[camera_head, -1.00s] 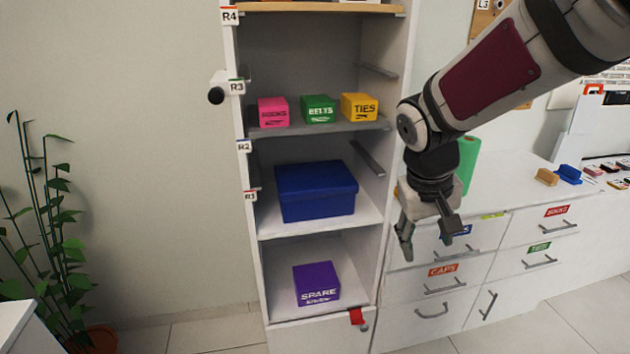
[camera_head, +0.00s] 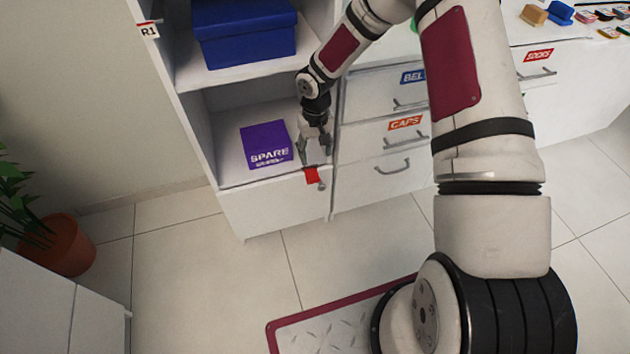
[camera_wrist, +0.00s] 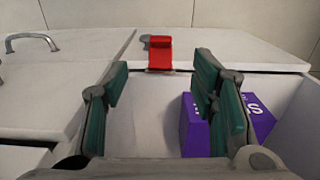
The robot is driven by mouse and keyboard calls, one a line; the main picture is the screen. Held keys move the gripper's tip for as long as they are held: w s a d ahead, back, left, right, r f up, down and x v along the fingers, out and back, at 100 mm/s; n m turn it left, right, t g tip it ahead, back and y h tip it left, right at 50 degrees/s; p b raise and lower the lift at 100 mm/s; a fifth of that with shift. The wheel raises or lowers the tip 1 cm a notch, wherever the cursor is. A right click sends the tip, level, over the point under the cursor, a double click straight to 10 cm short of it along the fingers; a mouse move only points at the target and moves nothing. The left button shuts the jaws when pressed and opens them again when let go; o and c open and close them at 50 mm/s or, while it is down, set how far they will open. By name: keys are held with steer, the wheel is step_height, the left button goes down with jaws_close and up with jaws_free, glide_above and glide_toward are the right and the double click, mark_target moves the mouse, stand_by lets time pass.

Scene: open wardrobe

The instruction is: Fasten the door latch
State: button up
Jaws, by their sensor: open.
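The door latch looks like a red tab (camera_head: 312,176) at the top edge of the low white door (camera_head: 270,205), beside a grey knob (camera_head: 321,187). In the wrist view the red latch (camera_wrist: 160,52) lies ahead, between and beyond my fingertips, with a grey round part behind its left side. My gripper (camera_head: 316,156) is open and empty, just above the latch at the front right of the bottom compartment. In the wrist view both green-padded fingers of my gripper (camera_wrist: 162,85) are spread, apart from the latch.
A purple SPARE box (camera_head: 265,144) sits in the bottom compartment, left of my gripper; it also shows in the wrist view (camera_wrist: 255,118) close to the right finger. A blue box (camera_head: 243,35) stands on the shelf above. Drawers with handles (camera_head: 393,166) are to the right. The floor in front is clear.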

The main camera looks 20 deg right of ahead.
mark_target(315, 181)
step_height(315, 181, down, 14)
steer(key=b, duration=0.3)
steer(key=shift+f, duration=0.1)
steer(key=shift+c, duration=0.2)
steer(key=c, duration=1)
